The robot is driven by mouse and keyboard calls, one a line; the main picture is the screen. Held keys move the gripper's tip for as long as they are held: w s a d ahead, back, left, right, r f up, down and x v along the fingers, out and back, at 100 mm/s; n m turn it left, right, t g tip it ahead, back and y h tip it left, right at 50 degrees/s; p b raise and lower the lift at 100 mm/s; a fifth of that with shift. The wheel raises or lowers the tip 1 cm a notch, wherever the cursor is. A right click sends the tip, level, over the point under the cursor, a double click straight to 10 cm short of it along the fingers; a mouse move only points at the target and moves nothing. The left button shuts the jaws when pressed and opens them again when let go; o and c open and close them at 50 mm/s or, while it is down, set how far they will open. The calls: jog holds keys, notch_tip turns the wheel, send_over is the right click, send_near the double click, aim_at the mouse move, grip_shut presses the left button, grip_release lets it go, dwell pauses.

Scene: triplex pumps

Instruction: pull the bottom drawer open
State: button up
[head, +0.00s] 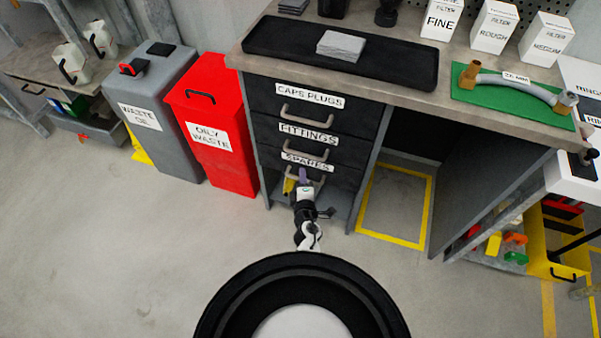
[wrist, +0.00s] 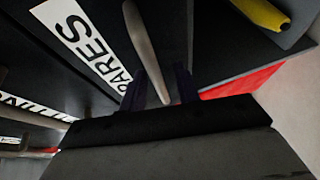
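The bottom drawer, labelled SPARES (head: 306,161), is the lowest of three drawers in the grey bench cabinet. Its front looks flush with the cabinet, so it appears closed. Its grey bar handle (head: 318,181) is partly hidden by my gripper (head: 303,177) in the head view. In the wrist view, the handle (wrist: 147,45) runs down between the two dark fingers of my gripper (wrist: 164,88). The fingers stand apart with gaps showing beside the handle, so my gripper looks open around it. Whether a finger touches the handle I cannot tell.
Above are the FITTINGS drawer (head: 308,133) and CAPS PLUGS drawer (head: 310,100), each with a handle. A yellow object (wrist: 262,12) lies on the open shelf below. A red OILY WASTE bin (head: 215,125) stands left of the cabinet. The floor in front is clear.

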jog(key=shift+w, duration=0.1)
grip_shut()
dwell(0.5)
